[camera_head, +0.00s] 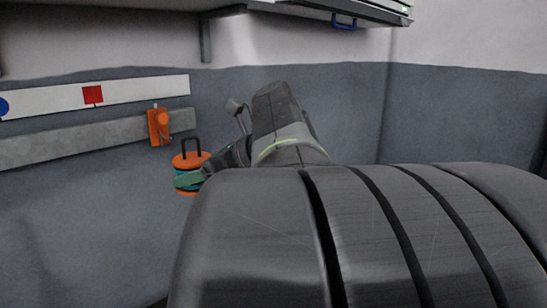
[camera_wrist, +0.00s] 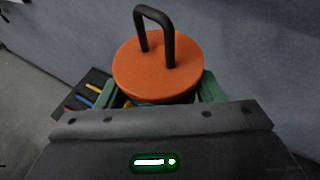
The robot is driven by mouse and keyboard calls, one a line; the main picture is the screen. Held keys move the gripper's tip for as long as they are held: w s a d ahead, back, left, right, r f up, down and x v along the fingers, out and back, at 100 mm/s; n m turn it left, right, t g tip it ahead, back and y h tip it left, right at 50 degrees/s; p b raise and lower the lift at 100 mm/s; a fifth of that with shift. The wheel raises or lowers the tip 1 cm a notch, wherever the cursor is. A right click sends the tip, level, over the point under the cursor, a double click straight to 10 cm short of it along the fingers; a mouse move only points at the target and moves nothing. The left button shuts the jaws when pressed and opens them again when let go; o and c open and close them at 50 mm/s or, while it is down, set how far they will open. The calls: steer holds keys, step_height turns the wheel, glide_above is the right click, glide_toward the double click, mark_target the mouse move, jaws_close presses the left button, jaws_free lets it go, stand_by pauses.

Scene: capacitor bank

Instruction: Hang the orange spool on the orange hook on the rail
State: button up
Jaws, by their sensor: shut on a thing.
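The orange spool (camera_head: 190,160) has a round orange top and a black U-shaped handle. It is upright in front of the grey wall, below and right of the orange hook (camera_head: 159,127). The hook is fixed near the right end of the grey rail (camera_head: 90,138). The spool and the hook are apart in the picture. My gripper (camera_head: 188,180) is shut on the spool, with green fingers at its sides. In the wrist view, the spool's orange top (camera_wrist: 158,68) and handle stand clear above the green fingers (camera_wrist: 168,98). The hook does not show there.
A white strip (camera_head: 130,90) with a red square and a blue disc runs above the rail. A shelf (camera_head: 330,10) with a blue handle hangs at the top. In the wrist view, a dark tray (camera_wrist: 85,92) with coloured bars lies beyond the gripper.

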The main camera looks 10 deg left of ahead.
steer(key=shift+w+a, duration=0.1)
steer(key=shift+a, duration=0.4)
steer(key=shift+w+a, duration=0.2)
steer(key=shift+w, duration=0.15)
steer(key=w+a+f+b, duration=0.1)
steer(key=w+a+b, duration=0.1)
steer(key=w+a, duration=0.4)
steer(key=shift+x, duration=1.05)
steer(key=shift+w, duration=0.1)
stand_by(0.4)
steer(key=o, duration=1.2)
